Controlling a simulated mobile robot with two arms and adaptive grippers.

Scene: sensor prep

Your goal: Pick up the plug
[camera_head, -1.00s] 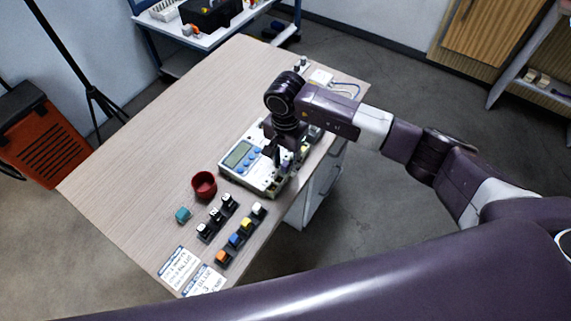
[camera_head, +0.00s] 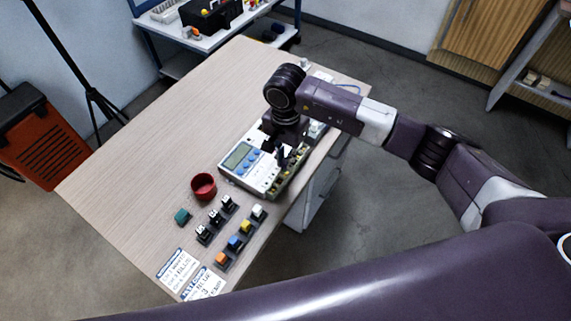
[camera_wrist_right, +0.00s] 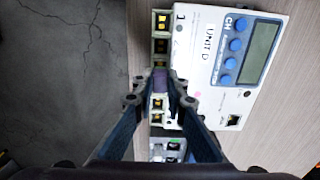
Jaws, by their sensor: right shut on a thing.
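My right gripper (camera_head: 281,158) is over the right side of the white meter unit (camera_head: 247,177), fingers pointing down. In the right wrist view, its two fingertips (camera_wrist_right: 160,84) are closed on a small purple plug (camera_wrist_right: 160,77). The plug is in line with a row of sockets with yellow insides (camera_wrist_right: 158,103) along the unit's edge. I cannot tell whether it is seated in a socket or clear of it. The unit (camera_wrist_right: 222,50) has a grey display, blue buttons and the label "UNIT D". My left gripper is not in view.
A red cup (camera_head: 203,186), a green block (camera_head: 183,217) and several coloured and black-and-white connectors (camera_head: 234,242) are in front of the unit. Labelled cards (camera_head: 180,268) lie near the front edge. The table's (camera_head: 150,165) left side is clear.

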